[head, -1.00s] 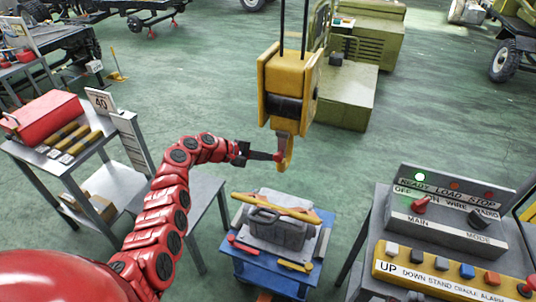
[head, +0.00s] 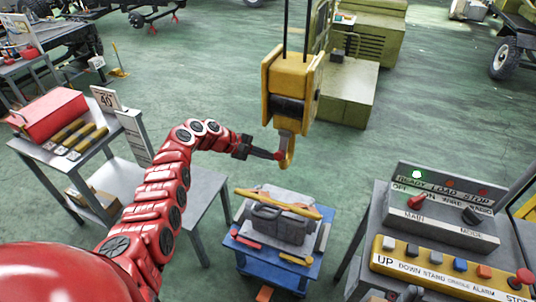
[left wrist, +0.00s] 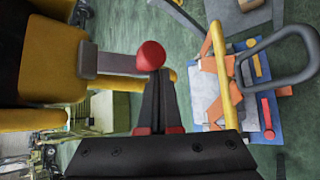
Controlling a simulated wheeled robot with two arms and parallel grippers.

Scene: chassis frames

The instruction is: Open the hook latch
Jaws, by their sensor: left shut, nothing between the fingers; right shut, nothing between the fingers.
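The yellow crane hook block (head: 290,82) hangs on two dark cables at the centre of the head view. Its hook (head: 288,150) is below, with a small red knob (head: 277,156) at its left side, the latch's knob by its look. In the left wrist view the red knob (left wrist: 151,55) stands beside the grey hook shank (left wrist: 112,63). My left gripper (head: 268,153) is shut and empty, its dark fingertips at the knob; the left wrist view (left wrist: 154,78) shows them touching or just short of it, I cannot tell which. My right gripper is out of view.
A blue cart (head: 262,262) with a grey case (head: 280,222) and a yellow bar stands below the hook. A control panel (head: 440,266) is at lower right, a side table with a red box (head: 55,110) at left. A green machine (head: 345,90) stands behind.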

